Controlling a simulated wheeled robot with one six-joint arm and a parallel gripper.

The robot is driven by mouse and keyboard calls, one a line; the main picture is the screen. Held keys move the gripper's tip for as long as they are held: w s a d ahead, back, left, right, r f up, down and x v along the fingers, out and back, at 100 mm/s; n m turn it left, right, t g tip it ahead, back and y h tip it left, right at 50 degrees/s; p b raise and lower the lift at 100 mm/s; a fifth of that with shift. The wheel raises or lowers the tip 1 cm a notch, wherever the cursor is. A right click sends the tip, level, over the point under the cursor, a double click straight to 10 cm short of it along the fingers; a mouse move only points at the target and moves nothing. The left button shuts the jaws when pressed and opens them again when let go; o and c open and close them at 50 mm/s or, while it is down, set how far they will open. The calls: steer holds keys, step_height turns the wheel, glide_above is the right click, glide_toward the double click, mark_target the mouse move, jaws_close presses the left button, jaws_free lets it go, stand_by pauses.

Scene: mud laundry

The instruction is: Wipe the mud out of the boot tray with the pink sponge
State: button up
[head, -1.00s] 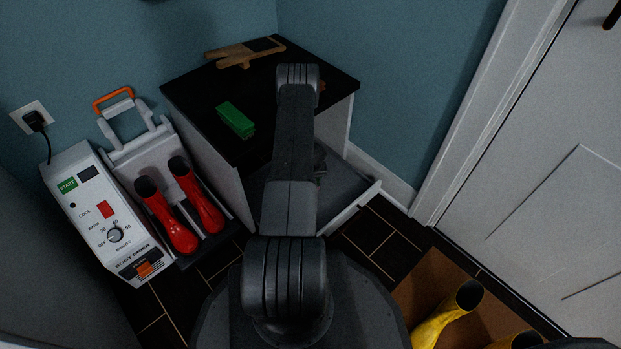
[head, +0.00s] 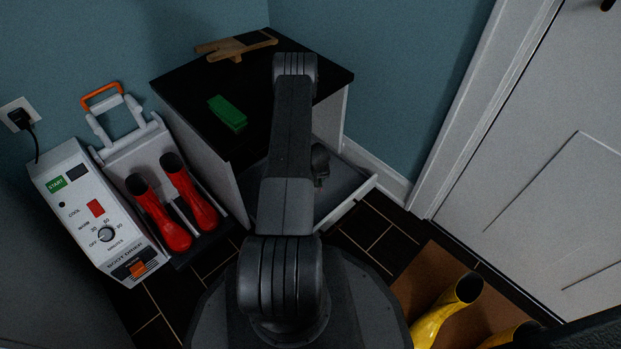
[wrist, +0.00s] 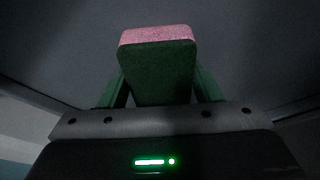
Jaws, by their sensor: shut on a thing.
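My gripper (wrist: 157,80) is shut on the pink sponge (wrist: 158,36), which has a pink layer and a dark green layer, in the wrist view. The sponge sits between the green fingers, over a plain dark grey surface; whether it touches cannot be told. In the head view my arm covers the sponge and most of the gripper. The wrist end shows beside the arm, over a low grey tray (head: 345,183) with a pale front rim at the cabinet's foot. I take this for the boot tray. No mud can be made out in the dim light.
A black-topped cabinet (head: 185,88) bears a green block (head: 228,113) and a wooden item (head: 235,46). Left stands a white boot dryer (head: 98,222) with red boots (head: 172,215). Yellow boots (head: 445,310) stand on a brown mat (head: 430,262) at right, near a white door (head: 545,170).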

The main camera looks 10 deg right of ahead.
steer(key=shift+s, duration=0.1)
steer(key=shift+r+p, duration=2.35)
steer(key=shift+r, duration=0.65)
steer(key=shift+r+p, duration=1.25)
steer(key=shift+r, duration=0.3)
steer(key=shift+f, duration=0.1)
